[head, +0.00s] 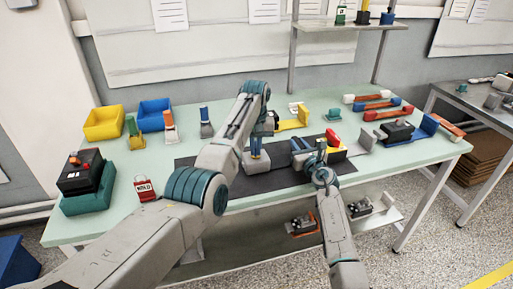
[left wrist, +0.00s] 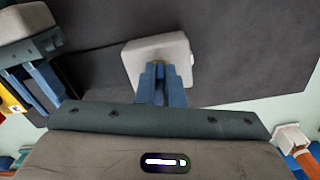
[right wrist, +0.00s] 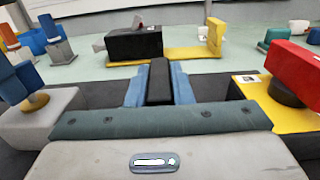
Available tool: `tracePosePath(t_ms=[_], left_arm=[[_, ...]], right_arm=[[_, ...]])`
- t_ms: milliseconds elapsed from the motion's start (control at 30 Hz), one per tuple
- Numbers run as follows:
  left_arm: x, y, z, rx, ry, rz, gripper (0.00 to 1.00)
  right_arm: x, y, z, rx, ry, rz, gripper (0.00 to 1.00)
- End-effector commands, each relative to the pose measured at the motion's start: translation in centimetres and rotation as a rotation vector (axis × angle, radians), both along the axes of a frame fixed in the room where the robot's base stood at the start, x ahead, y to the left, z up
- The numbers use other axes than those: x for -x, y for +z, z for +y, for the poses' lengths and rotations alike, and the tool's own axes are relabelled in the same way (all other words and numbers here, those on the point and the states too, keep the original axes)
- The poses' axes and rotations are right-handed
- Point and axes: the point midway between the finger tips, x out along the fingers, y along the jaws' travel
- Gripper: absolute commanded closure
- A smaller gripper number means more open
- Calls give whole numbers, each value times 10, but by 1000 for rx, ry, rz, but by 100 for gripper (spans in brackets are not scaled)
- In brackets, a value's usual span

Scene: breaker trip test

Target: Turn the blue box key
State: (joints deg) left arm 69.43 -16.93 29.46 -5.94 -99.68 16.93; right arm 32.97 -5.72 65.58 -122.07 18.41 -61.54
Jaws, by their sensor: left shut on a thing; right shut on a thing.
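In the head view my left gripper (head: 256,147) points down at a small pale grey box on the dark mat. In the left wrist view its blue fingers (left wrist: 165,82) are shut on top of that box (left wrist: 140,60). The right wrist view shows the box (right wrist: 50,118) with a gold collar (right wrist: 36,102) under the blue fingers. The key is mostly hidden between them; its angle cannot be told. My right gripper (head: 301,144) is shut on an upright black block (right wrist: 159,80), seen between its fingers in the right wrist view.
A black device (right wrist: 135,43) and a yellow bracket (right wrist: 215,38) lie behind. Yellow (head: 103,123) and blue (head: 154,113) bins stand at the back left. A red tag (head: 145,189) lies front left.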

Motion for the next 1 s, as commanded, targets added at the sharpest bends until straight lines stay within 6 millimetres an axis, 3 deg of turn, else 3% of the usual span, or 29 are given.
tracePosePath(t_ms=[1000], left_arm=[[-6, 1, 13, -1, -956, -1, 100]], right_arm=[[0, -1, 0, 0, 0, 1, 100]])
